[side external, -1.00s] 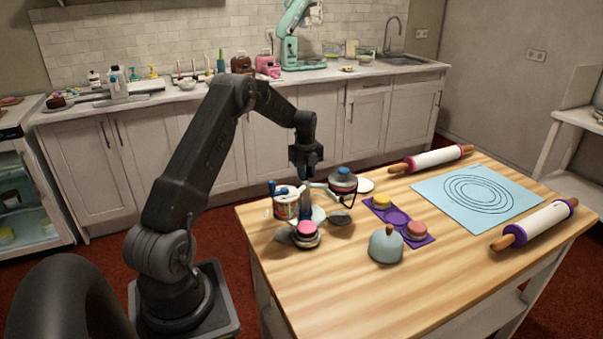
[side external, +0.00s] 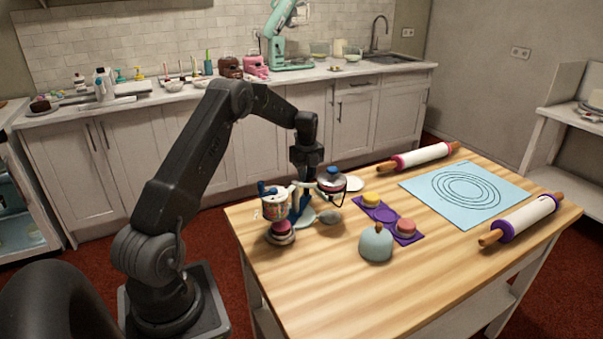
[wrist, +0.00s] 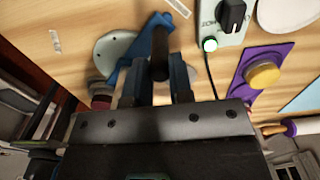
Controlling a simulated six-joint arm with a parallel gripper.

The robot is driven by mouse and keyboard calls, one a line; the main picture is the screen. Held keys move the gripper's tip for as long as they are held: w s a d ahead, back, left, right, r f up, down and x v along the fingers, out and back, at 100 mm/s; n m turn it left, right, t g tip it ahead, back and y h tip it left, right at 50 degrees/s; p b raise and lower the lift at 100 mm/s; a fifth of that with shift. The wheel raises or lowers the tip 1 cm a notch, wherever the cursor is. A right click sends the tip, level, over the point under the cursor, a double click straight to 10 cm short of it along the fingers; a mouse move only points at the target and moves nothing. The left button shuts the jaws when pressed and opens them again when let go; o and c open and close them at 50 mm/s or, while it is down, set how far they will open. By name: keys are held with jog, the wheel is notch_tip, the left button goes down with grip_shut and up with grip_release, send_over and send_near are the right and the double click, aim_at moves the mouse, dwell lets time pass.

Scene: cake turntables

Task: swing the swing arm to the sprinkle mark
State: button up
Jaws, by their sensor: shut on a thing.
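In the side view my gripper (side external: 305,175) points down among the items at the table's left end. In the wrist view my gripper (wrist: 157,72) is shut on an upright dark post (wrist: 160,48), over a blue part (wrist: 138,55) that looks like the swing arm. I cannot make out which mark is for sprinkles.
A control box with a black knob (wrist: 230,17) and a cable stands to the right. A purple mat (side external: 388,215) holds a yellow and a pink cake. A blue-grey dome (side external: 376,244) stands in front. Rolling pins and a blue mat (side external: 465,190) fill the right side.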

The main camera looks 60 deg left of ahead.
jog(key=shift+w+d, duration=0.1)
jog(key=shift+d, duration=0.1)
jog(key=shift+w+d, duration=0.3)
jog(key=shift+d, duration=0.15)
jog(key=o, duration=0.7)
jog(key=shift+o, duration=0.2)
notch_tip(320, 180, up, 7)
dwell(0.5)
jog(key=shift+r, duration=0.1)
